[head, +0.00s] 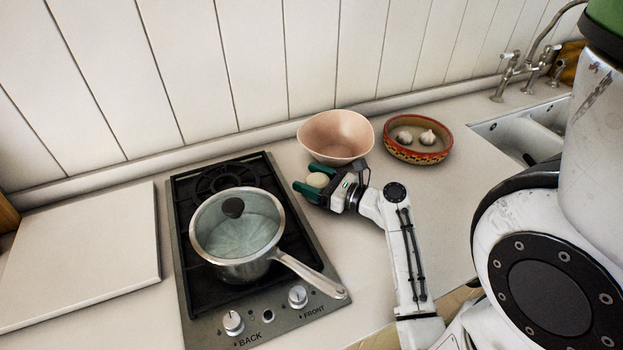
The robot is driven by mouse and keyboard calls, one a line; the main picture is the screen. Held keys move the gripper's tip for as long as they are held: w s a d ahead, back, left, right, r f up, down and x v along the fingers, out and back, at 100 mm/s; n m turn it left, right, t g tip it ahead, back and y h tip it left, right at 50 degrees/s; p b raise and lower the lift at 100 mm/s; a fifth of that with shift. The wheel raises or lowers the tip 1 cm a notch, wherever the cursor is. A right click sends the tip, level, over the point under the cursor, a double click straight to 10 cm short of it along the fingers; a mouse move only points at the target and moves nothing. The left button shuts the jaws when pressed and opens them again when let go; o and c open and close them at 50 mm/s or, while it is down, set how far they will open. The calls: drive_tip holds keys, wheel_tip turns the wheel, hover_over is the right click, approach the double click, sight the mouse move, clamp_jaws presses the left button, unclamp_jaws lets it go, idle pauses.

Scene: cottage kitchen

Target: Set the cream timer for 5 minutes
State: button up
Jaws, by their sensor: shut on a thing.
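The cream timer (318,180) is a small rounded cream thing between the green fingers of my gripper (311,181). My gripper is shut on it, just in front of the pink bowl and to the right of the stove. The fingers and the gripper body hide part of the timer. Its dial and any markings are too small to read. I cannot tell whether it rests on the counter or is held a little above it.
A lidded steel pot (238,240) stands on the gas hob (190,283), its handle pointing front right. A pink bowl (337,135) and a patterned dish (417,152) with garlic bulbs stand behind. A white board (85,255) lies left; the sink (525,138) is at right.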

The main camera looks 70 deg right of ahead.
drive_tip(key=m+h+p, duration=0.1)
drive_tip(key=p, duration=0.1)
drive_tip(key=shift+r+p, duration=0.25)
drive_tip(key=shift+p, duration=0.05)
drive_tip(key=shift+d+f+m+g+h+p, duration=0.1)
drive_tip(key=shift+m+g+h+p, duration=0.3)
drive_tip(key=shift+h, duration=0.3)
drive_tip(key=shift+f, duration=0.15)
drive_tip(key=o, duration=1)
drive_tip(key=shift+s, duration=0.1)
drive_tip(key=b+v, duration=0.2)
drive_tip(key=v, duration=0.7)
drive_tip(key=shift+s+f, duration=0.1)
drive_tip(key=shift+s, duration=0.2)
drive_tip(key=shift+s+a, duration=0.35)
drive_tip(key=shift+s, duration=0.15)
